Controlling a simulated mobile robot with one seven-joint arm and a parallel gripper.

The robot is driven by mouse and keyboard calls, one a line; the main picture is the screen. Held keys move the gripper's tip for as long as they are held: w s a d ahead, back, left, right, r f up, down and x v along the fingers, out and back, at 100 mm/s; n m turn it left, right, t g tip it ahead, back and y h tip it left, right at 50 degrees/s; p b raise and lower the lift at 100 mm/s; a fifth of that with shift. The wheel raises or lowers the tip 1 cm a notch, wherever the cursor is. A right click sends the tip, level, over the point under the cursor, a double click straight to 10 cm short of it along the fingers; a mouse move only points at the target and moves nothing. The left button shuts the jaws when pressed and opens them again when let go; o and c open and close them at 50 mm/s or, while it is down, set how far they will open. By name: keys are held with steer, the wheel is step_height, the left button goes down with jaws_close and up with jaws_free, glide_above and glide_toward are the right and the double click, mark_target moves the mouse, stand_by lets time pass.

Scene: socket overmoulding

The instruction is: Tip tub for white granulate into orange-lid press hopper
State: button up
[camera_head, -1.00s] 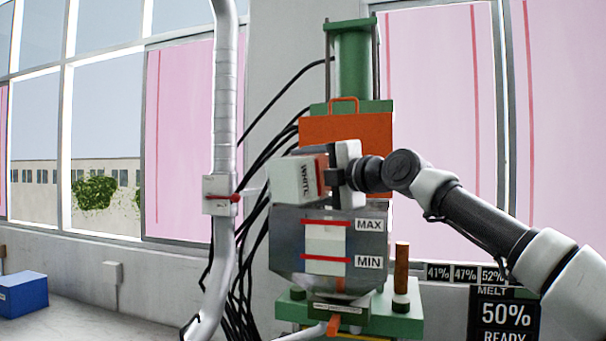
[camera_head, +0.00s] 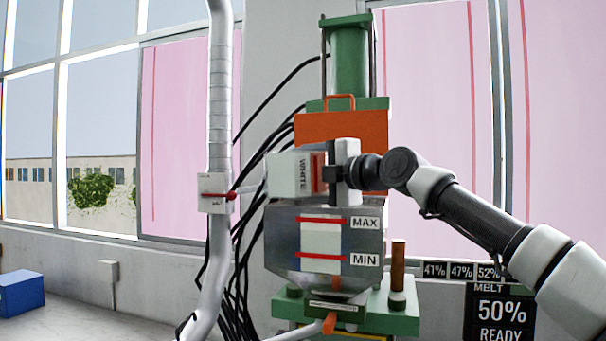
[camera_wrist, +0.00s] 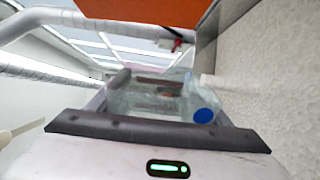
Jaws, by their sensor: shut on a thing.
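The white tub (camera_head: 288,176), with WHITE on its label reading sideways, is held above the grey press hopper (camera_head: 283,245) in the head view. My gripper (camera_head: 333,175) is shut on the tub from the right. The tub looks turned onto its side; its mouth and contents are hidden there. The orange lid (camera_head: 343,130) stands raised behind the tub. The hopper's pale sight window (camera_head: 321,237) lies between red MAX and MIN marks. In the wrist view a pale grainy surface (camera_wrist: 265,95) fills the right; I cannot tell whether it is granulate.
A light vertical pipe (camera_head: 220,120) with a red-handled valve box (camera_head: 216,192) stands left of the hopper, with black cables behind. A brown post (camera_head: 398,268) rises at the right of the green press base (camera_head: 374,322). A display (camera_head: 506,315) reads MELT 50% READY.

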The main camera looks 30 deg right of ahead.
steer(key=shift+w+r, duration=0.1)
steer(key=shift+w, duration=0.1)
stand_by(0.3)
steer(key=shift+s+a+r+m, duration=0.15)
steer(key=shift+a+r+m, duration=0.1)
steer(key=shift+r+m, duration=0.3)
steer(key=shift+f, duration=0.1)
